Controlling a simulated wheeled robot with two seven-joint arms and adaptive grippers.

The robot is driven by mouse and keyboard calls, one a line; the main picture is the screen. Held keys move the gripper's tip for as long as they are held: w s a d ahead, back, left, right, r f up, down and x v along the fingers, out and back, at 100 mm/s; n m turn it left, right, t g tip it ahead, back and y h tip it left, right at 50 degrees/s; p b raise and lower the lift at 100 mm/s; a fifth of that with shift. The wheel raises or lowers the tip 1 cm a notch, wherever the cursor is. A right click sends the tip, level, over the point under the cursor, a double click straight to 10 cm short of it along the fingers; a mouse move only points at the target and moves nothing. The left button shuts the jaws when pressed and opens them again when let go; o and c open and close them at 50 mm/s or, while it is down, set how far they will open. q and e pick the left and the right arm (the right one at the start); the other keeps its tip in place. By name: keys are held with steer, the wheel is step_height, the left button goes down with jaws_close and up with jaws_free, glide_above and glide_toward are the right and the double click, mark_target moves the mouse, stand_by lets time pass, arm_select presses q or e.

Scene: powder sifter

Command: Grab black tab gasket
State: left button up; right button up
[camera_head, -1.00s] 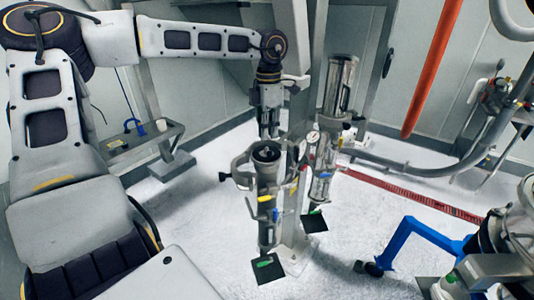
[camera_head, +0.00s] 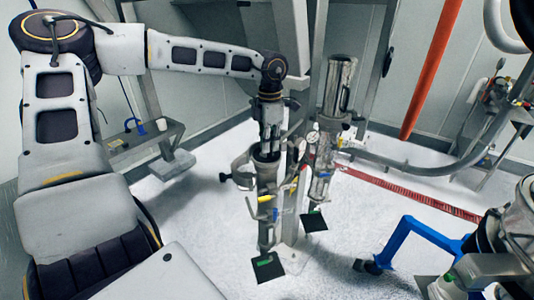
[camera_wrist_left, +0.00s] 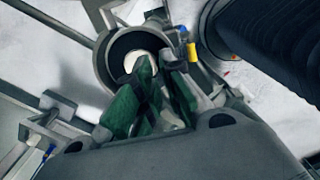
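My left gripper (camera_head: 268,145) points down at the mouth of an upright metal tube (camera_head: 266,190) in the head view. Its green and dark fingers (camera_wrist_left: 155,75) reach over the tube's round opening in the left wrist view. A dark ring (camera_wrist_left: 104,62) lines the rim of this opening. I cannot tell whether this ring is the black tab gasket, as the fingers cover part of the rim. The fingertips look close together, but whether they grip anything is unclear. My right gripper is not in view.
A second metal tube (camera_head: 338,90) stands to the right beside a metal post (camera_head: 305,190). A blue frame leg (camera_head: 425,230) stands at the lower right. A small side table (camera_head: 150,140) is at the left. White floor (camera_head: 205,225) is clear between.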

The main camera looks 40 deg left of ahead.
arm_select(q)
steer(key=shift+f+p, duration=0.3)
steer(key=shift+f, duration=1.2)
jaws_close()
steer(key=shift+w+r, duration=0.1)
steer(key=shift+r, duration=0.1)
